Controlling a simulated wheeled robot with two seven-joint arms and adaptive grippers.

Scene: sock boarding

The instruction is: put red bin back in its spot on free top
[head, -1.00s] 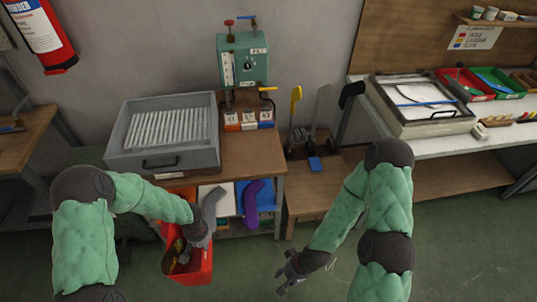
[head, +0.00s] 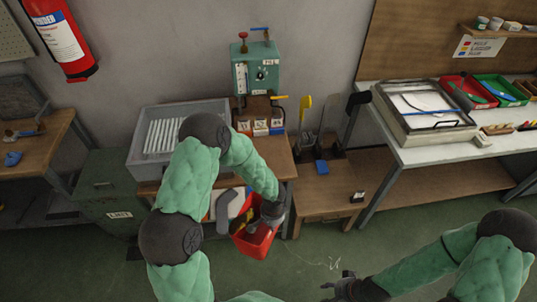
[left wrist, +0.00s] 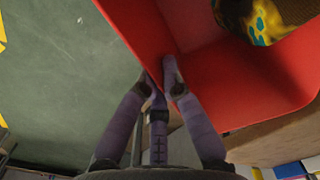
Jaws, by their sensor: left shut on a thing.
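The red bin (head: 252,243) hangs from my left gripper (head: 268,216) in front of the wooden bench with the press. The left wrist view shows the gripper's fingers (left wrist: 160,72) closed on the wall of the red bin (left wrist: 262,88). A dark patterned thing with yellow and teal marks (left wrist: 268,18) lies inside the bin. My forearm and gripper hide part of the bin in the head view. My right gripper (head: 338,285) is empty, low over the floor at the bottom, with its fingers apart.
The low wooden table (head: 325,205) has free room in front, with a blue block (head: 321,167) behind. A white bench (head: 425,148) at right holds a framed tray and small bins.

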